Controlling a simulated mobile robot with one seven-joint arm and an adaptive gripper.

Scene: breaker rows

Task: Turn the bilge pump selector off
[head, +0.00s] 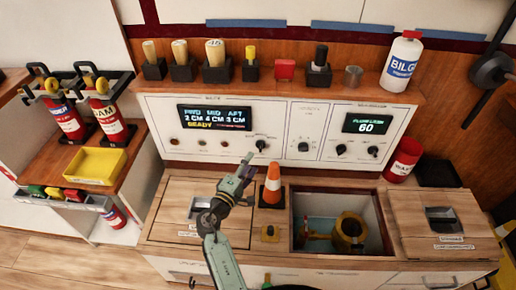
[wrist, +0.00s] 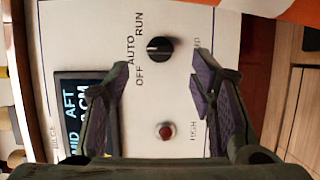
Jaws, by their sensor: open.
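The bilge pump selector is a round black knob (wrist: 159,48) on a white panel in the wrist view, lettered OFF, AUTO and RUN, turned sideways. Its white mark appears to point at AUTO. The knob also shows in the head view (head: 261,145), right of the lit display. My gripper (wrist: 159,82) is open and empty. Its two fingers stand either side of the knob in the picture, with the knob a little beyond the tips and apparently untouched. In the head view my gripper (head: 247,162) is just below and left of the knob.
An orange traffic cone (head: 272,186) stands close to the right of my gripper. An open hatch (head: 295,222) with a brass fitting lies right of the cone. A red lamp (wrist: 166,131) sits near the knob. Other knobs (head: 342,149) are farther right.

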